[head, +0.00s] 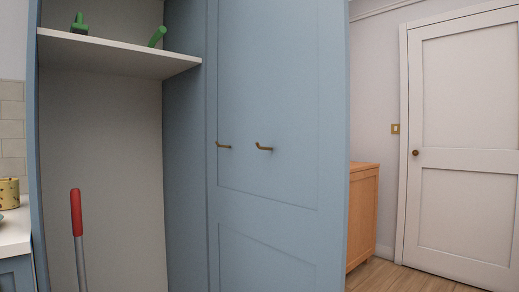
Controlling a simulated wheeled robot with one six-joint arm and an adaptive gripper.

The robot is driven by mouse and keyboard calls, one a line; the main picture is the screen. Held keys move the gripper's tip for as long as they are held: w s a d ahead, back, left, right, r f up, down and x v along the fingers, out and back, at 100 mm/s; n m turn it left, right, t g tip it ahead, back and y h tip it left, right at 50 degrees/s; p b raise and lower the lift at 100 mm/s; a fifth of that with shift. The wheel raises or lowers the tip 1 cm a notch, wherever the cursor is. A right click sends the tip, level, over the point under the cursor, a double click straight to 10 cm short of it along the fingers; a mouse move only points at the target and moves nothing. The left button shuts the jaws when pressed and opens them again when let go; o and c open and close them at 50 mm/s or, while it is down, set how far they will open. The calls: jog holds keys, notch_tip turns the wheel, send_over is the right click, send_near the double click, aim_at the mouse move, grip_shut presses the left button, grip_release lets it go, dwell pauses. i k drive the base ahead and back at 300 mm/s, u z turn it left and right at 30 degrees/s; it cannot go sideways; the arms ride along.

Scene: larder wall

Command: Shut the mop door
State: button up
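A tall blue cupboard stands open on the left of the head view, with a pale back wall (120,130) showing. A mop or broom handle with a red grip (76,212) stands upright inside; its lower end is out of frame. Right of the opening is a tall blue panelled door (285,95). Two brass handles show there, a left one (223,146) and a right one (264,148). I cannot tell whether this panel is the mop door or a neighbouring door. My gripper is not in view.
A white shelf (120,55) in the cupboard holds a green bottle (79,24) and another green item (157,37). A worktop (14,235) with a yellow pot (9,193) is at far left. A wooden cabinet (361,215) and a white door (465,150) are at right.

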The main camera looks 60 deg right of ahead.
aim_at(278, 101)
jog(key=u, duration=2.05)
jog(key=k, duration=2.4)
jog(key=z, duration=1.7)
jog(key=i, duration=0.5)
jog(key=u, duration=0.05)
